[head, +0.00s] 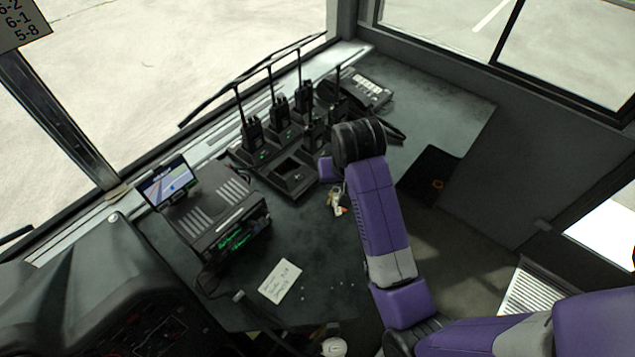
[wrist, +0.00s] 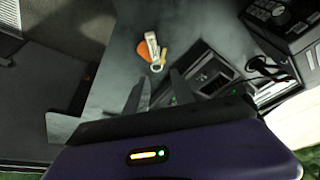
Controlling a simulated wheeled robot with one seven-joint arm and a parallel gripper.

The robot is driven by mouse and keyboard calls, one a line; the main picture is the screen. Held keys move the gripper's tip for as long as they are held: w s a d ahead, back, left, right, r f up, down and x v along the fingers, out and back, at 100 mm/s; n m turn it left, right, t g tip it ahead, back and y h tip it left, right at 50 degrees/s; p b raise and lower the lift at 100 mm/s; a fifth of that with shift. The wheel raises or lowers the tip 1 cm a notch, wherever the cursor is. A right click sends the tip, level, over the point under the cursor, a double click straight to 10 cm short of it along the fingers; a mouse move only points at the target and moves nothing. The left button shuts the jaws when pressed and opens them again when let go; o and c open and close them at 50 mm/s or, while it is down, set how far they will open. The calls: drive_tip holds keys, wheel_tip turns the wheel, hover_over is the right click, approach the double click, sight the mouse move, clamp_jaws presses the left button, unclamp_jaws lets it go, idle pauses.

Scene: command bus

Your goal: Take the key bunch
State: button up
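The key bunch (head: 337,204) lies on the dark desk top (head: 325,245), just left of my purple arm in the head view. In the wrist view the key bunch (wrist: 153,50) shows an orange tag, a pale silvery piece, a small brass-coloured key and a ring. My gripper (wrist: 157,82) is open and empty in the wrist view. Its two fingers point toward the keys, which lie beyond the fingertips, apart from them. In the head view my arm hides the fingers.
Several handheld radios stand in a charger (head: 290,175) behind the keys. A desk phone (head: 358,92) is at the back right. A radio unit (head: 215,215) with a small screen stands at left, and a paper note (head: 280,281) lies in front. The desk around the keys is clear.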

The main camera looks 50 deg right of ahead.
drive_tip(key=s+a+f+g, duration=0.1)
drive_tip(key=s+a, duration=0.1)
drive_tip(key=b, duration=0.5)
hover_over(338, 208)
drive_tip(key=s+a, duration=0.1)
drive_tip(key=shift+y, duration=0.4)
wheel_tip(338, 208, down, 5)
drive_tip(key=shift+b+x, duration=0.55)
drive_tip(key=shift+x, duration=1.25)
clamp_jaws()
drive_tip(key=shift+r+p, duration=1.65)
drive_tip(key=shift+p, duration=0.4)
drive_tip(key=shift+r+p, duration=2.35)
drive_tip(key=shift+p, duration=0.2)
